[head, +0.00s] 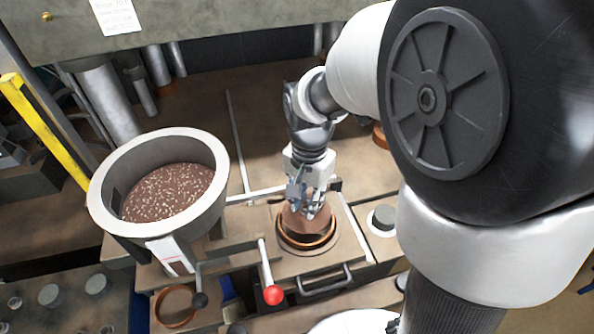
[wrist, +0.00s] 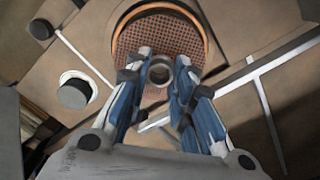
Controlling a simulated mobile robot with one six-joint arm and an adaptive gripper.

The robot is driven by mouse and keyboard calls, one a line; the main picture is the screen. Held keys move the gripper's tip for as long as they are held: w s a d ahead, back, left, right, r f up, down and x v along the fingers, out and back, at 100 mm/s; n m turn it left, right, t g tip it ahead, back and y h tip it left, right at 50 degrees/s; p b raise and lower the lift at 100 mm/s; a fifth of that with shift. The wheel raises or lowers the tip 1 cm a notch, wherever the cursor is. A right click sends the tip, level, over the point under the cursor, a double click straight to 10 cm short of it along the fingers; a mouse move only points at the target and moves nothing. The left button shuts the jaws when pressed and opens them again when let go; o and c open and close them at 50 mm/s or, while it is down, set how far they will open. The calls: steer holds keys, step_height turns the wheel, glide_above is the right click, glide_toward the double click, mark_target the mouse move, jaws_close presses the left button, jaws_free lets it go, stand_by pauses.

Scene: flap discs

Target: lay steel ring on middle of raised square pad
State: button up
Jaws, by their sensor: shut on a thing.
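My gripper (wrist: 161,76) is shut on a small grey steel ring (wrist: 160,62), held between the two blue-and-white fingertips. In the head view my gripper (head: 307,207) points down over a round copper-rimmed fitting (head: 308,246). The fingers hide the ring there. A brown mesh-textured disc (wrist: 160,35) lies inside the copper rim, behind the ring in the wrist view. A tan square pad (head: 342,252) surrounds the copper rim. I cannot tell how far the ring is above the disc, or whether it touches it.
A large grey pot (head: 105,190) of brown granules stands to the left. A red-knobbed lever (head: 272,294) and a metal handle (head: 325,283) sit in front of the pad. A grey round knob (head: 383,217) is to its right. A yellow bar (head: 45,130) rises at far left.

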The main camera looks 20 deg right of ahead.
steer(key=shift+f+b, duration=0.4)
steer(key=shift+f, duration=0.2)
stand_by(0.5)
steer(key=o, duration=0.8)
